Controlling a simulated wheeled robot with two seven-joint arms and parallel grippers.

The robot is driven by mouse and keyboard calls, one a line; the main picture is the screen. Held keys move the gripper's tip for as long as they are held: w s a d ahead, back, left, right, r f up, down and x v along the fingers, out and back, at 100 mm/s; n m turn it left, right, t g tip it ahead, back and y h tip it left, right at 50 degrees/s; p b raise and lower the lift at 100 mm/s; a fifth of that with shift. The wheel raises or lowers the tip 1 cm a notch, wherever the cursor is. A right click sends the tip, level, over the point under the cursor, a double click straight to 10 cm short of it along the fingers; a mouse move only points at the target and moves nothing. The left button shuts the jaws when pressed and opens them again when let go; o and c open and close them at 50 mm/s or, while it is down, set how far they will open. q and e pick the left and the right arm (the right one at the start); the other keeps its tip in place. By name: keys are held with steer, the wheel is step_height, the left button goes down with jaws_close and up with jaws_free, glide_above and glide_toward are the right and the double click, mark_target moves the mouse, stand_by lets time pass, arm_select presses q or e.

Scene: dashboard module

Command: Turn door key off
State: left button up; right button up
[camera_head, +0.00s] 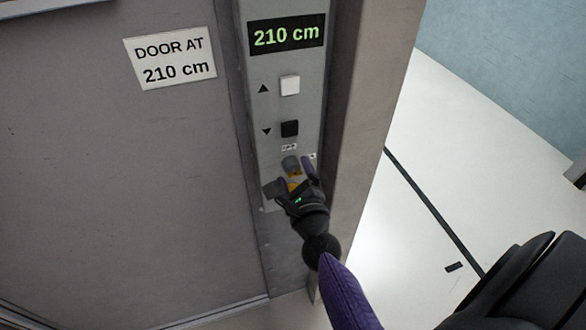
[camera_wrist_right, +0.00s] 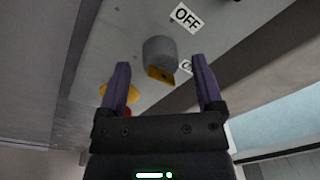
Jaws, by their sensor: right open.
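The door key switch, a grey round knob (camera_wrist_right: 160,50) with a yellow face, sits on the grey control panel (camera_head: 312,105). A label reading OFF (camera_wrist_right: 187,17) is beside it, and a second label (camera_wrist_right: 187,66) is partly hidden by a finger. My right gripper (camera_head: 290,178) is at the lower panel, below the black button. In the wrist view my right gripper (camera_wrist_right: 162,78) is open, with its purple fingers on either side of the knob's line and a gap visible; I cannot tell whether they touch it. My left gripper is not in view.
Above the key are a black down button (camera_head: 290,128), a white up button (camera_head: 289,85) and a display reading 210 cm (camera_head: 286,35). A sign on the grey door (camera_head: 170,57) reads DOOR AT 210 cm. Yellow and red parts (camera_wrist_right: 127,112) show low on the panel. Open floor lies right.

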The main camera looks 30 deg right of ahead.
steer(key=shift+w+d, duration=0.2)
steer(key=shift+w, duration=0.25)
jaws_close()
